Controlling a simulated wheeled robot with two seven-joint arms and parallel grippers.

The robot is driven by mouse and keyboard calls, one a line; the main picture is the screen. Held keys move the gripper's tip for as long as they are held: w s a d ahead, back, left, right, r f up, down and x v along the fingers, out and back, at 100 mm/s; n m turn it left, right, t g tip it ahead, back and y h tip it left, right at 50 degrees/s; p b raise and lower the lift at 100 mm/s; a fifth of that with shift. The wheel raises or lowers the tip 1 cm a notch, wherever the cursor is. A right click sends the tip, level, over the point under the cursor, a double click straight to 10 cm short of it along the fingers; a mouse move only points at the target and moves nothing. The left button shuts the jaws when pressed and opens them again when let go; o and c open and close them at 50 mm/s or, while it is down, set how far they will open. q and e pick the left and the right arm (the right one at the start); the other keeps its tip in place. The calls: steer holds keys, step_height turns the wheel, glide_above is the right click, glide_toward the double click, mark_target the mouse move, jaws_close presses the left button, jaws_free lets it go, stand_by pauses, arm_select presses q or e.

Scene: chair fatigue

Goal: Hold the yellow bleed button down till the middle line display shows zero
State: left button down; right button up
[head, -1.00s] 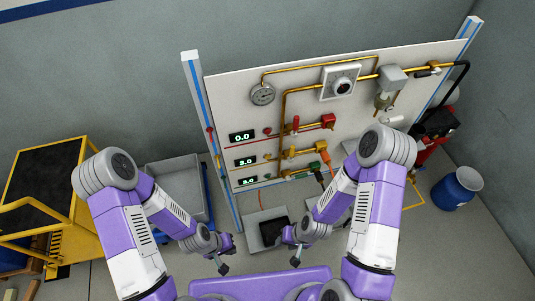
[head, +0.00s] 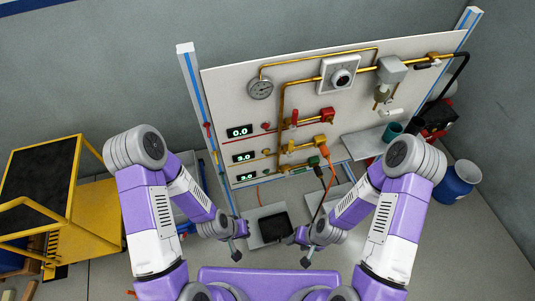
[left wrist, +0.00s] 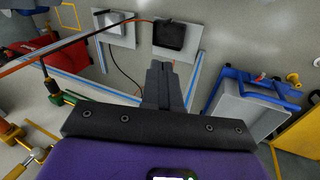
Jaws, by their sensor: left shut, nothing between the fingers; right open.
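The yellow bleed button (head: 266,152) is a small knob on the white panel beside the middle line display (head: 244,157), which reads about 3.0. The top display (head: 240,131) reads 0.0; the bottom one (head: 246,178) seems to read 3.0. My left gripper (head: 241,229) is in front of and below the panel, apart from the button. In the left wrist view its fingers (left wrist: 160,85) are together and empty. My right gripper (head: 290,239) is open, low in front of the panel, and touches no button. The button cannot be made out in the left wrist view.
Yellow and red valves (head: 304,145) and hoses stick out right of the buttons. A shelf with a teal mug (head: 392,131) is at the panel's right. A black pad (head: 273,227) lies below the panel. A yellow cart (head: 82,215) stands left, a blue drum (head: 456,184) right.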

mark_target(266, 152)
arm_select(q)
steer(key=w+d+t+b, duration=0.3)
steer(key=w+t+b, duration=0.15)
steer(key=w, duration=0.25)
steer(key=w+d+r+m+t+h+b, duration=0.2)
steer(key=w+d+r+t+b, duration=0.5)
steer(key=r, duration=0.2)
steer(key=shift+w+r+b, duration=0.3)
steer(key=shift+r+b, duration=0.05)
steer(key=shift+w, duration=0.1)
steer(key=w+a+p, duration=0.1)
steer(key=w+a, duration=0.1)
steer(key=w, duration=0.6)
steer(key=shift+a, duration=0.3)
steer(key=shift+w+f, duration=0.1)
